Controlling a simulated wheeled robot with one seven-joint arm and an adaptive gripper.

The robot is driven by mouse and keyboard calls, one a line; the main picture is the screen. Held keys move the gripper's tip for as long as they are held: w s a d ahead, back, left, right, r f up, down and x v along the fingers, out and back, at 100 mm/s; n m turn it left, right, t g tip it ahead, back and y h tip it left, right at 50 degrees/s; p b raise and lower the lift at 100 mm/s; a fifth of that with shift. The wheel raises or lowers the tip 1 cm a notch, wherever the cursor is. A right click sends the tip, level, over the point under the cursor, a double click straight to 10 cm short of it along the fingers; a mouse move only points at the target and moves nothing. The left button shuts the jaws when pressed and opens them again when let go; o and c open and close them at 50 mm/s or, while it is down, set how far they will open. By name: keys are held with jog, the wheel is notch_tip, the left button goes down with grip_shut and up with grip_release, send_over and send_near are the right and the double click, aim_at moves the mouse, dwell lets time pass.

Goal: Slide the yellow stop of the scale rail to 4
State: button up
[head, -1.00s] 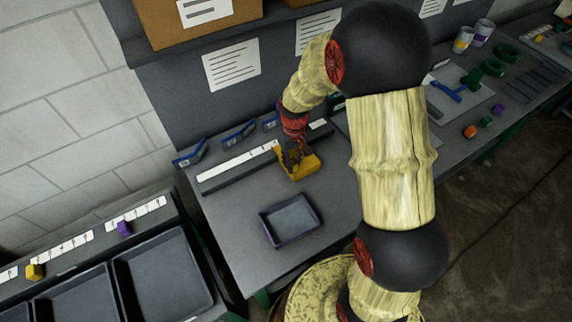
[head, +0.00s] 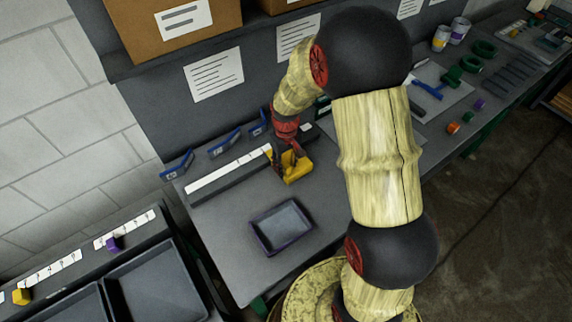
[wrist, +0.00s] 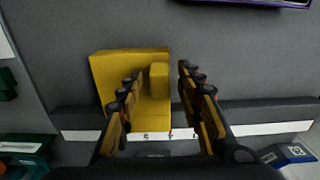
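The yellow stop (head: 297,170) sits at the right part of the scale rail (head: 228,182), whose white strip faces up in the head view. In the wrist view the stop (wrist: 110,75) is a broad yellow block with a raised knob. My gripper (wrist: 160,72) is open, with one finger on each side of the knob and a visible gap to the right finger. In the head view my gripper (head: 284,156) is down at the stop. The rail's strip (wrist: 270,129) shows at the bottom of the wrist view; its marks are too small to read surely.
A purple-rimmed tray (head: 262,246) lies in front of the rail. Blue-framed holders (head: 177,164) stand behind it. Another scale with a purple stop (head: 114,243) and a yellow one (head: 22,296) is at lower left, beside dark bins. Bench space around the tray is clear.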

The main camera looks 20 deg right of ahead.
notch_tip(320, 180, up, 12)
dwell(0.6)
dwell(0.5)
jog(key=s+a+r+m+t+b, duration=0.1)
jog(key=s+a+r+t, duration=0.1)
jog(key=s+r, duration=0.6)
jog(key=s+a+r+m+t, duration=0.1)
jog(key=s+r, duration=0.6)
jog(key=s, duration=0.7)
jog(key=a+t, duration=0.1)
jog(key=t, duration=0.1)
jog(key=shift+a+r+t+b, duration=0.3)
jog(key=shift+a+r+b, duration=0.05)
jog(key=shift+r+b, duration=0.05)
jog(key=shift+c, duration=0.4)
dwell(0.7)
